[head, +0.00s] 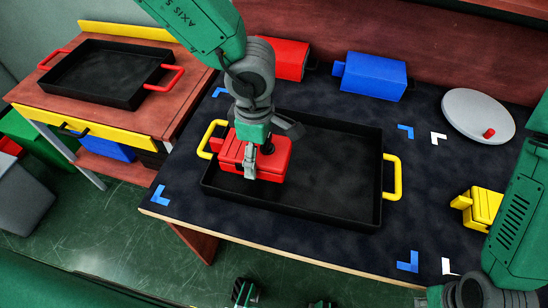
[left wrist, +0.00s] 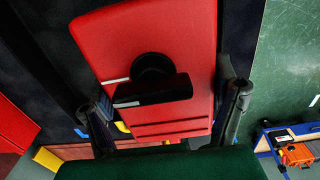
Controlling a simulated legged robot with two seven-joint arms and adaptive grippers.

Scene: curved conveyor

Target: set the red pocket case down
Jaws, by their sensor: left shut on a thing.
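The red pocket case (head: 265,172) is over the left end of the black tray with yellow handles (head: 330,215). My left gripper (head: 262,150) is shut on it from above. In the left wrist view the red case (left wrist: 150,40) fills the space between the two fingers of my left gripper (left wrist: 168,112), with a black handle on its face. I cannot tell whether its underside touches the tray floor. My right arm enters at the right edge; its gripper is not in view.
A red box (head: 288,60), a blue box (head: 372,76) and a white disc with a red knob (head: 478,115) stand along the back. A yellow block (head: 484,208) is at the right. Another black tray (head: 100,75) sits on the left bench. The tray's middle and right are empty.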

